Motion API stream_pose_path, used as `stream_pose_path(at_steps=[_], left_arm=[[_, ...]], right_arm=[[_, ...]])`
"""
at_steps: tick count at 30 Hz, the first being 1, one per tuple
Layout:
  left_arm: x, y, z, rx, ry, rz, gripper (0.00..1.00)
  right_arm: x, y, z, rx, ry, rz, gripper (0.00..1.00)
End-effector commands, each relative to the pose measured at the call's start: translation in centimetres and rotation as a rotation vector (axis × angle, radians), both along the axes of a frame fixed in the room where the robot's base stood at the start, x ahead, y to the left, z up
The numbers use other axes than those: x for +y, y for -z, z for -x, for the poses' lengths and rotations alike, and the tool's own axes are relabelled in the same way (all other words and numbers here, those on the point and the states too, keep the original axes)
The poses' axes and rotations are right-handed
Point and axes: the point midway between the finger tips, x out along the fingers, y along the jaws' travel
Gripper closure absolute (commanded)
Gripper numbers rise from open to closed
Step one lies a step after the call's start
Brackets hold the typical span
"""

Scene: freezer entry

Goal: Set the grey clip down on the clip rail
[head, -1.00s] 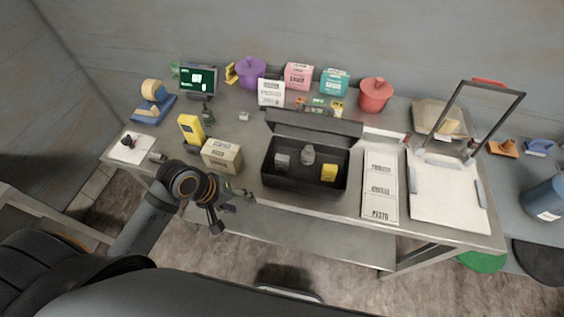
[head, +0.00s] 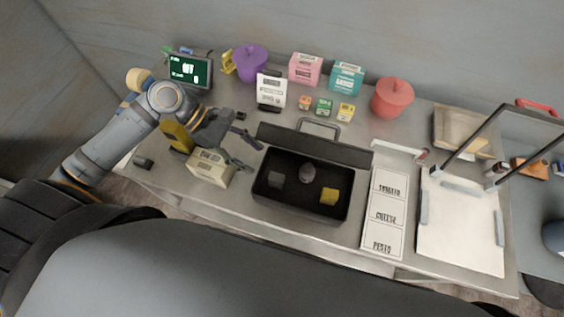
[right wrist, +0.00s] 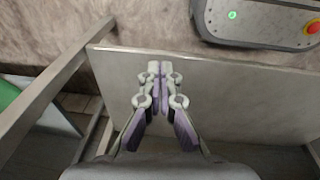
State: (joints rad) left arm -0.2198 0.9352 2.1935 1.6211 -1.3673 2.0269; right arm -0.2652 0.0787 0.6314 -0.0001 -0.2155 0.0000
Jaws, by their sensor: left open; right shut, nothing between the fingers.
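I cannot single out the grey clip for certain. A small dark grey piece (head: 143,162) lies at the table's left end, and a dark grey block (head: 275,180) sits inside the open black case (head: 300,219). No part is clearly recognisable as the clip rail. My left gripper (head: 247,142) is open above the table, left of the case and behind the beige box (head: 209,168). It holds nothing that I can see and hides the tabletop beneath it. My right gripper (right wrist: 155,70) is shut and empty in the right wrist view, over a plain grey surface.
The case also holds a grey knob-like piece (head: 307,173) and a yellow block (head: 329,196). Small orange (head: 305,102), green (head: 323,107) and yellow (head: 345,112) pieces stand behind it. A labelled white board (head: 384,216) and a white tray (head: 460,230) lie right.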

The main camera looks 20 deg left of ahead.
Motion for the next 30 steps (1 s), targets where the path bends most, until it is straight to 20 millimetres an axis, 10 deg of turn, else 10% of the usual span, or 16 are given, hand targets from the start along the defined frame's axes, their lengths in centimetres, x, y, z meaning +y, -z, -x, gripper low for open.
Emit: stream_pose_path(at_steps=[10,20,30], left_arm=[[-2.6,2.6,0.0,-0.003,-0.001,0.008,0.47],[-3.8,3.8,0.1,-0.003,0.001,-0.001,0.47],[-6.3,5.9,0.0,0.0,0.0,0.007,0.47]], right_arm=[[0.0,1.8,6.6,0.096,0.003,0.001,1.0],[0.0,1.7,1.6,0.02,0.0,0.0,1.0],[-0.1,1.9,4.2,0.06,0.001,0.001,1.0]])
